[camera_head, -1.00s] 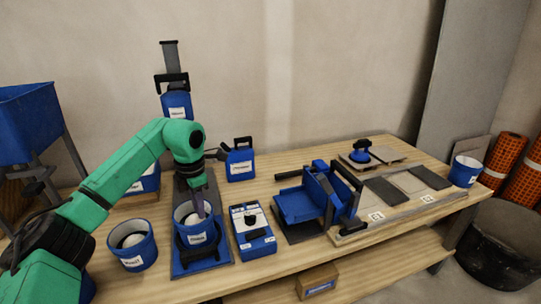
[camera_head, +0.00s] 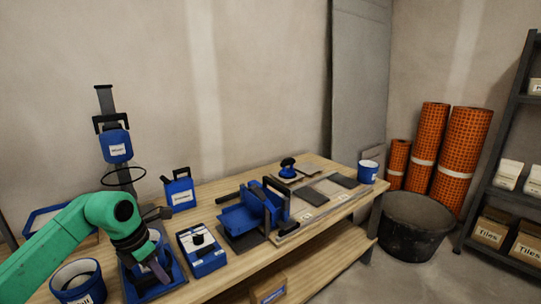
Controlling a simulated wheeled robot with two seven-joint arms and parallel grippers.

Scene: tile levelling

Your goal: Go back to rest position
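My green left arm comes in from the lower left, and its gripper (camera_head: 155,268) points down at the blue bucket (camera_head: 152,245) on the blue mixing stand base (camera_head: 172,272). The wrist covers much of the bucket. The fingers are small and partly hidden, so I cannot tell whether they are open or shut. My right gripper is not in view.
A labelled bucket (camera_head: 78,282) stands left of the stand. A blue control box (camera_head: 202,250), a canister (camera_head: 179,190) and a blue tool with a tray (camera_head: 240,218) stand to the right. A black tub (camera_head: 415,225) is on the floor beyond the wooden bench (camera_head: 325,245).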

